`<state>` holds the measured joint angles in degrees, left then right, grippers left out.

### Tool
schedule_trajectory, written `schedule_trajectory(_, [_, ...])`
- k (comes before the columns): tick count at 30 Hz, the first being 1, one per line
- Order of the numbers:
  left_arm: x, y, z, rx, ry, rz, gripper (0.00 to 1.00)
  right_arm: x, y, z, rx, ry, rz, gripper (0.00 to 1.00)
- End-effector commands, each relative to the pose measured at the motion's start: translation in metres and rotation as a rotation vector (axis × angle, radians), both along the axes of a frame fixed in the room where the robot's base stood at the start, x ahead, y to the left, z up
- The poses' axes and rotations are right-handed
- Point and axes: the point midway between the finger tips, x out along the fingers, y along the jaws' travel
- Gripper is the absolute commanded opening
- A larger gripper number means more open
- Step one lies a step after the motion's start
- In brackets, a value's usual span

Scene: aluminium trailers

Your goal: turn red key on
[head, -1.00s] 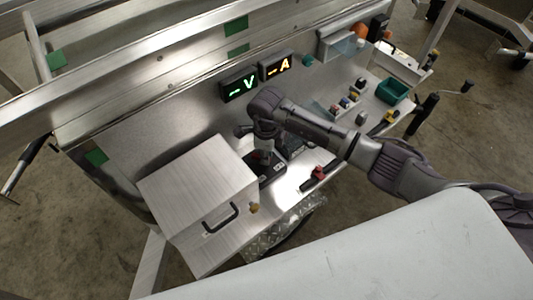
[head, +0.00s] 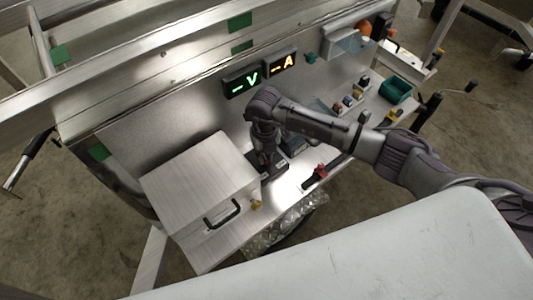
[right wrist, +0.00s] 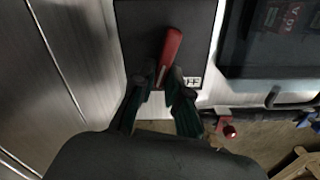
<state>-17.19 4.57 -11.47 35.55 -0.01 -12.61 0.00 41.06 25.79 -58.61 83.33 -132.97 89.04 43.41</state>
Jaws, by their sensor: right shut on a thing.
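The red key (right wrist: 171,50) is a long red handle on a dark plate (right wrist: 135,40), seen in the right wrist view. It leans slightly right of straight up in that picture. A white label (right wrist: 191,82) ending in "FF" is partly covered beside it. My right gripper (right wrist: 164,78) is shut on the lower end of the key, one finger on each side. In the head view my right gripper (head: 268,158) points down at the dark plate (head: 276,164), and the key is mostly hidden there. My left gripper is not in view.
A metal box (head: 195,180) with a black handle stands close left of the gripper. Lit displays (head: 262,74) are on the panel behind. A red-topped part (head: 320,170), several small knobs (head: 352,97) and a green bin (head: 396,90) are to the right.

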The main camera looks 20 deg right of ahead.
Motion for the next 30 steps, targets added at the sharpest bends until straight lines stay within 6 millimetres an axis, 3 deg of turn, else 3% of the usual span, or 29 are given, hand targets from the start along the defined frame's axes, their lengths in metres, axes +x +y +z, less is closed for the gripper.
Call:
schedule_trajectory(15, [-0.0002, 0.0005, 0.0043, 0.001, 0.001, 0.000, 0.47, 0.0020, 0.0063, 0.0015, 0.000, -0.002, -0.388, 0.00])
schedule_trajectory(30, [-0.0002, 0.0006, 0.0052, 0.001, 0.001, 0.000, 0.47, 0.0029, 0.0079, 0.0013, 0.002, -0.002, -0.491, 0.00])
